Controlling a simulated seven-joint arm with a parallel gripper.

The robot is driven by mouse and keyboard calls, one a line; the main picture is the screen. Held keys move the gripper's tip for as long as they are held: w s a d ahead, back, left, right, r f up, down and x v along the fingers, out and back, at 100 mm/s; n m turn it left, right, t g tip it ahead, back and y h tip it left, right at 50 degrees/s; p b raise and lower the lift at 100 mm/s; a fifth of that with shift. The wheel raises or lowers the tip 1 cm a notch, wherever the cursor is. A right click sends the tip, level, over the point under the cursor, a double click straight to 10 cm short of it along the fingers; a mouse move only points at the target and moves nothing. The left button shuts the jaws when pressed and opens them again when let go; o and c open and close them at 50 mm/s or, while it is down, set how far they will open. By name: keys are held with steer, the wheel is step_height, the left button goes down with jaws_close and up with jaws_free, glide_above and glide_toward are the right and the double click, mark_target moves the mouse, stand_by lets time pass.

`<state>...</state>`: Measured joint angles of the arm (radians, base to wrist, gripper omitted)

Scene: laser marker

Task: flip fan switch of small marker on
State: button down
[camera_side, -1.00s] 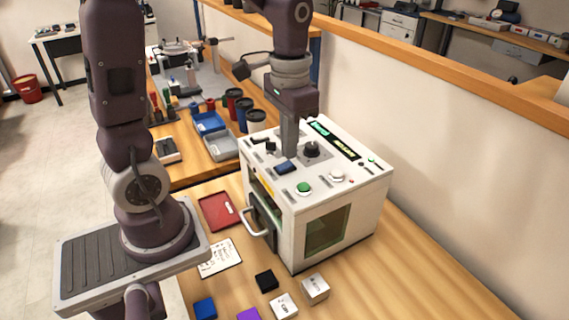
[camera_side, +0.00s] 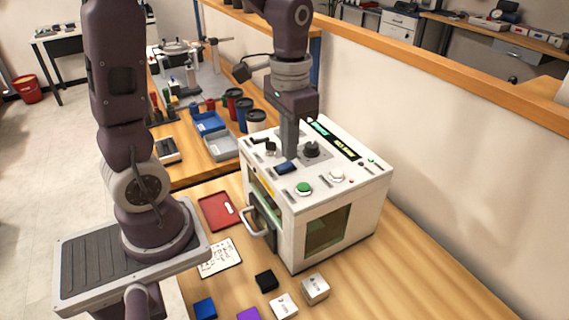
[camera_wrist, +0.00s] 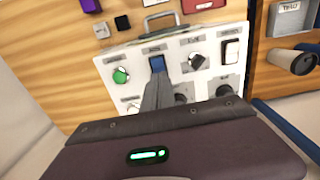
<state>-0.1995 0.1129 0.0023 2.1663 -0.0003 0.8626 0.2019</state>
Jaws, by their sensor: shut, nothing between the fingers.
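The small marker (camera_side: 330,195) is a white box-shaped machine on the wooden bench, with controls on its top panel. A blue switch (camera_side: 286,167) sits on that panel; it also shows in the wrist view (camera_wrist: 157,63). My gripper (camera_side: 289,156) points down over the panel, shut and empty. Its fingertips (camera_wrist: 157,80) are right beside the blue switch; I cannot tell whether they touch it. A black-and-white rocker switch (camera_wrist: 230,51) and a small black knob (camera_wrist: 197,61) lie right of it in the wrist view. The labels are too small to read, so which one is the fan switch is unclear.
A green button (camera_side: 304,188), a white button (camera_side: 337,176) and a larger black knob (camera_side: 311,149) share the panel. A lit display (camera_side: 333,140) is at its back. A door handle (camera_side: 256,222) sticks out in front. A red tray (camera_side: 217,210) and small blocks lie nearby.

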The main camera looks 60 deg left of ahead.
mark_target(288, 164)
steer(key=shift+f, duration=0.75)
steer(key=shift+r, duration=3.55)
steer(key=s+d+r+t, duration=0.1)
steer(key=s+d+t, duration=0.1)
steer(key=s, duration=0.4)
steer(key=s+d+r+t, duration=0.1)
steer(key=s+d+t, duration=0.2)
steer(key=s, duration=0.3)
steer(key=shift+s+d+r+t, duration=0.25)
steer(key=shift+r+t, duration=0.05)
